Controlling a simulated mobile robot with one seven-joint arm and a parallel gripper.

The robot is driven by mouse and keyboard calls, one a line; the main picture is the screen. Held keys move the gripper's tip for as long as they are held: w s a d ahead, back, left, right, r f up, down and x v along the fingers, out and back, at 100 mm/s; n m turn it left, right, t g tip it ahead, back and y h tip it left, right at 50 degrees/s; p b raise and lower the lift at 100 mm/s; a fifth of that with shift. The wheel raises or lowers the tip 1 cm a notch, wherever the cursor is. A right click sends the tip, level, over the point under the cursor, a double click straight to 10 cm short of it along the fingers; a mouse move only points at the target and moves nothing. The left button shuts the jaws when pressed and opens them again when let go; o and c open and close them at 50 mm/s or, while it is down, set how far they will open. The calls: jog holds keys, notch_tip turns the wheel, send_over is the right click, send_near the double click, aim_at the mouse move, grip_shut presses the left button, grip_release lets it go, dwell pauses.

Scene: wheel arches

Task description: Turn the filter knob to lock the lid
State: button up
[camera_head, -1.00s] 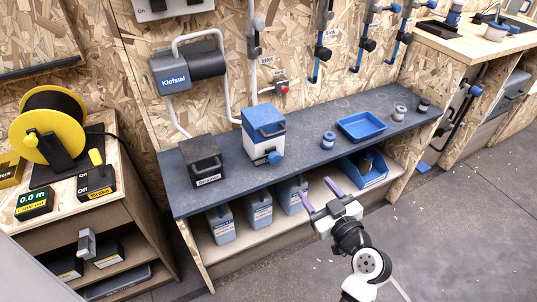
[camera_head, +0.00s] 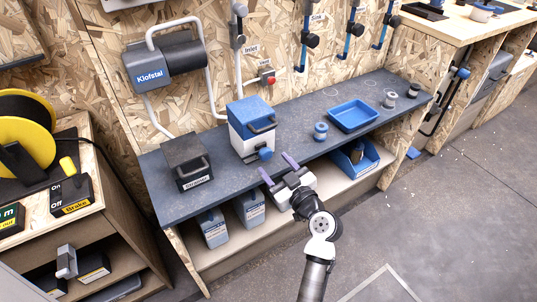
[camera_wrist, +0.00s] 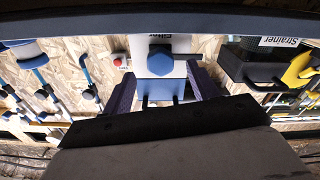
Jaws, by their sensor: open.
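The filter (camera_head: 240,145) is a white box on the dark bench, with a blue lid (camera_head: 247,106) on top. Its blue filter knob (camera_head: 265,154) sticks out low on the front face. My gripper (camera_head: 277,166) is open and empty at the bench's front edge, just in front of the knob and apart from it. In the wrist view, which looks upside down, the purple fingers (camera_wrist: 160,78) stand wide on either side below the knob (camera_wrist: 160,60). The knob's exact turn is too small to tell.
A black strainer box (camera_head: 185,160) stands left of the filter. A blue-lidded jar (camera_head: 320,131) and a blue tray (camera_head: 353,114) stand to the right. Blue-grey containers (camera_head: 213,230) and a blue bin (camera_head: 357,160) fill the shelf below.

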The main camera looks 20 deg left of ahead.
aim_at(268, 157)
jog(key=shift+p+x, duration=0.3)
jog(key=shift+x, duration=1.9)
jog(key=shift+c, duration=0.3)
jog(key=c, duration=0.9)
jog(key=shift+c, duration=0.2)
